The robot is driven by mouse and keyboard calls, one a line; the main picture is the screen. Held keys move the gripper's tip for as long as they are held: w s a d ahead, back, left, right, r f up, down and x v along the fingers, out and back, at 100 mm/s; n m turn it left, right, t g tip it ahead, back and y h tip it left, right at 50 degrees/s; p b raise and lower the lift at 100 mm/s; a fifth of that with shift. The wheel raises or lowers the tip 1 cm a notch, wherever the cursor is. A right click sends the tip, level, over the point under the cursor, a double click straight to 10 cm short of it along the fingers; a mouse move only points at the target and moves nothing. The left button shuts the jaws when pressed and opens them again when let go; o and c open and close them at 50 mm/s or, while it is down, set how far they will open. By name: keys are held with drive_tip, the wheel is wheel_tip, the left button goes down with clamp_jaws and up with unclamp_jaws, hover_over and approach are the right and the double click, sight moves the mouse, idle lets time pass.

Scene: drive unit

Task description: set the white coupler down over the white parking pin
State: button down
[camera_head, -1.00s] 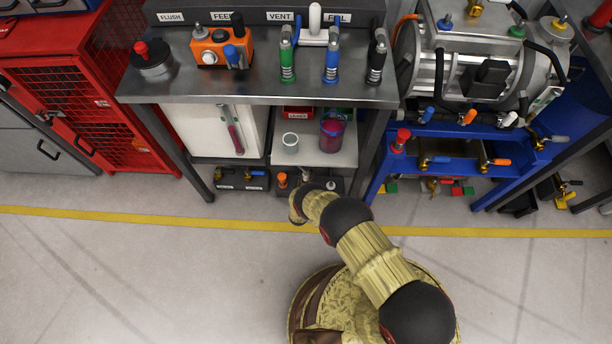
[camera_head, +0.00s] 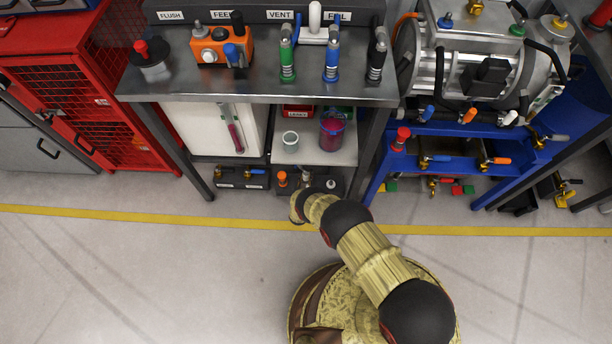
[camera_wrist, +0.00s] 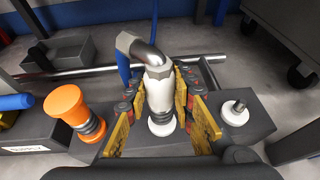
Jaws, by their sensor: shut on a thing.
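My gripper (camera_wrist: 161,117) has yellow fingers shut on the white coupler (camera_wrist: 159,92), which hangs upright below a bent steel hose end (camera_wrist: 143,52). A white ring shows under the coupler; I cannot tell whether it belongs to the coupler or to something beneath. To the right, a bare steel-tipped pin with a white collar (camera_wrist: 235,111) stands on the dark block (camera_wrist: 258,128), apart from the coupler. It also shows in the head view (camera_head: 331,184). An orange coupler (camera_wrist: 68,106) stands to the left. In the head view my wrist largely hides my gripper.
The dark block sits low under the bench, below a shelf (camera_head: 345,155) with a white cup (camera_head: 290,138) and a red-purple container (camera_head: 332,132). Bench legs flank the space. A blue frame (camera_head: 400,160) stands to the right. The floor in front is clear.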

drive_tip(key=shift+f, duration=0.3)
drive_tip(key=shift+f, duration=0.35)
idle(0.8)
drive_tip(key=c, duration=1.4)
unclamp_jaws()
drive_tip(key=shift+f, duration=0.1)
drive_tip(key=shift+s, duration=0.1)
drive_tip(key=v, duration=1.2)
